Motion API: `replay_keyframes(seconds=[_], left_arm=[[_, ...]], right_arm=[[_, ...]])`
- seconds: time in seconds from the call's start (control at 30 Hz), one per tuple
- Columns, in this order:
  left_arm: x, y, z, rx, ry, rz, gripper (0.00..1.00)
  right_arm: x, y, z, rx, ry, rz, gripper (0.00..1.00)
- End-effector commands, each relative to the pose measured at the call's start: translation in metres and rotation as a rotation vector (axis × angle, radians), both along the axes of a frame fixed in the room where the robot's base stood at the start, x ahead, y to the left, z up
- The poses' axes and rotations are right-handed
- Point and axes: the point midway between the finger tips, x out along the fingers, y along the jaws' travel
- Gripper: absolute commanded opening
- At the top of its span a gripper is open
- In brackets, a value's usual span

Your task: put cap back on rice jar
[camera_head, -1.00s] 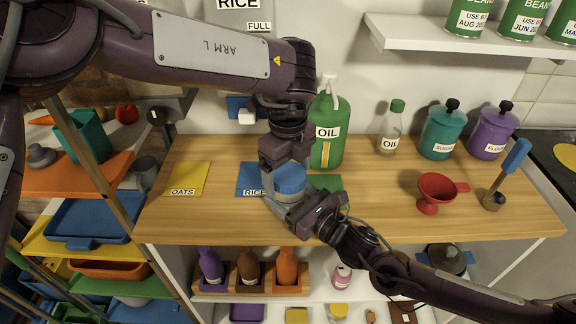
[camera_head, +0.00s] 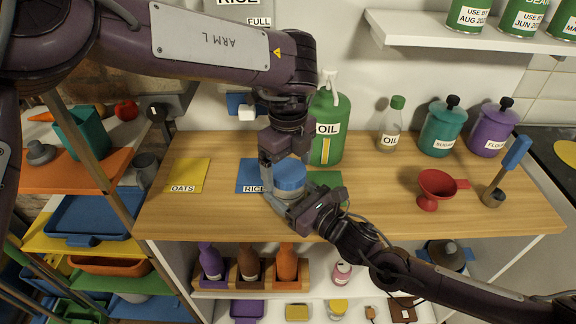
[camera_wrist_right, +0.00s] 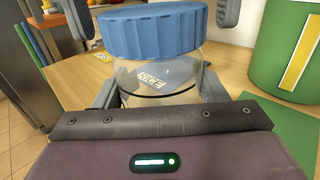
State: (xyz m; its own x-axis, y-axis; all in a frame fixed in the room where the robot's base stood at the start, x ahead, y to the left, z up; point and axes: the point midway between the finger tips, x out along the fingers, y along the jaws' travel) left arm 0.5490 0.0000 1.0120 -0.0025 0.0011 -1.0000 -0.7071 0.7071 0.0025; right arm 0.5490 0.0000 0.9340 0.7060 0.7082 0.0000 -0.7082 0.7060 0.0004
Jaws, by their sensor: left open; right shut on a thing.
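The rice jar (camera_wrist_right: 158,82) is a clear, low jar with a RICE label, upright near the table's front edge in the right wrist view. Its ribbed blue cap (camera_head: 290,176) sits on top and also shows in the right wrist view (camera_wrist_right: 155,32); I cannot tell whether it is screwed tight. My right gripper (camera_head: 284,197) is shut on the jar's body, one finger on each side. My left gripper (camera_head: 287,170) comes from above and is open, with its fingertips apart on either side of the cap. The grippers hide most of the jar in the head view.
A blue RICE mat (camera_head: 248,178) lies beside the jar, with the yellow OATS mat (camera_head: 185,175) farther left. A green oil jug (camera_head: 327,130) stands close behind on a green mat (camera_head: 326,180). A red funnel (camera_head: 436,190) is to the right. The table's front centre-right is clear.

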Motion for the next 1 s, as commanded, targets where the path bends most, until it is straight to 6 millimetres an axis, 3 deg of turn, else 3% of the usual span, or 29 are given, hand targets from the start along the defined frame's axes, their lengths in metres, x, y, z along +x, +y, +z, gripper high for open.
replay_keyframes(seconds=[0.3, 0.53, 0.63, 0.87, 1.0], left_arm=[[0.001, 0.000, 0.039, -0.001, -0.003, 0.001, 0.89], [0.000, 0.000, 0.040, -0.001, -0.001, 0.000, 0.89], [0.000, 0.000, 0.040, -0.001, -0.001, 0.000, 1.00], [0.000, 0.000, 0.041, -0.001, -0.001, 0.000, 1.00], [0.001, 0.000, 0.052, 0.000, -0.004, 0.000, 1.00]], right_arm=[[0.000, 0.000, 0.000, 0.000, 0.000, 0.000, 0.02], [0.000, 0.000, 0.000, 0.000, 0.000, 0.000, 0.02], [0.000, 0.000, 0.000, 0.000, 0.000, 0.000, 0.02], [0.000, 0.000, 0.000, 0.000, 0.000, 0.000, 0.02], [0.000, 0.000, 0.000, 0.000, 0.000, 0.000, 0.02]])
